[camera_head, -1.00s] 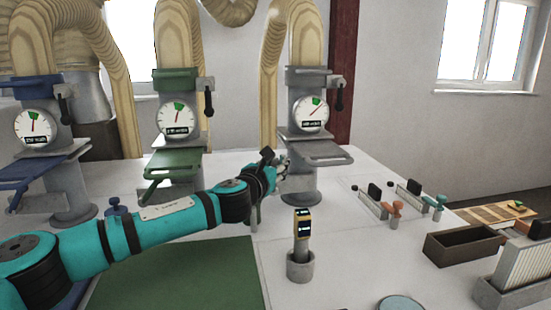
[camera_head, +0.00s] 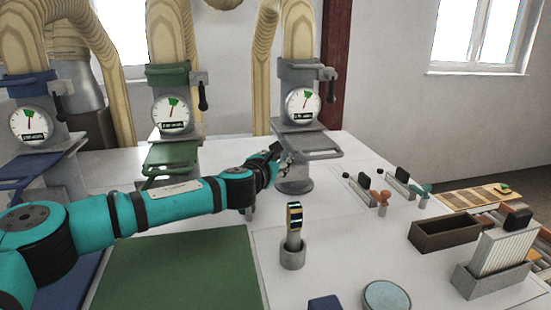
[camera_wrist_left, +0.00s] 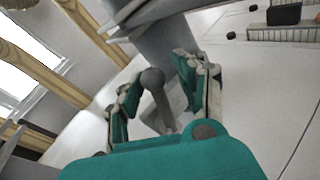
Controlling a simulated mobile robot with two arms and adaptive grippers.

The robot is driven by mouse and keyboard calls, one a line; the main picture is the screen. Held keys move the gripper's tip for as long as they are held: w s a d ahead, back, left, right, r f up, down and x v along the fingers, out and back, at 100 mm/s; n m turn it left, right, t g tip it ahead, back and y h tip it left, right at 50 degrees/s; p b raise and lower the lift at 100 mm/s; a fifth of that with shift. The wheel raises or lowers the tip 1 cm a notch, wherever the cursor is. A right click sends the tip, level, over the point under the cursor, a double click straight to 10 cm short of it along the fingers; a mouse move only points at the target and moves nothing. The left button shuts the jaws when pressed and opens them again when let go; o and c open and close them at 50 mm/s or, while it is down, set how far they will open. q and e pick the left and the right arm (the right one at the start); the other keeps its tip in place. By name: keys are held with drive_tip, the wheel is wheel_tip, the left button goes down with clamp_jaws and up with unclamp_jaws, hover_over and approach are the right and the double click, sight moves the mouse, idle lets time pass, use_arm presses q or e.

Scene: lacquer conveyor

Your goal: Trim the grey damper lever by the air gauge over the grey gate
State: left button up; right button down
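The grey gate (camera_head: 315,145) juts from the grey pipe at the right end of the row. Above it is its round air gauge (camera_head: 302,105), with a red needle pointing up and a little right and a green sector near the top. The grey damper lever (camera_head: 330,76) sits right of the pipe, its dark handle hanging down. My left gripper (camera_head: 281,160) is low at the pipe's left side, below the gate and apart from the lever. In the left wrist view its fingers (camera_wrist_left: 162,92) are apart. A grey round-headed part shows between them; I cannot tell what it is. My right gripper is not in view.
A green gate (camera_head: 172,155) and a blue gate (camera_head: 40,165) stand left, behind my left arm. A handheld device sits in a grey cup (camera_head: 292,255) in front. A brown box (camera_head: 445,233) and a rack (camera_head: 500,275) stand right.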

use_arm(q)
drive_tip(key=shift+w+a+r, duration=0.1)
drive_tip(key=shift+a, duration=0.1)
drive_tip(key=v, duration=1.2)
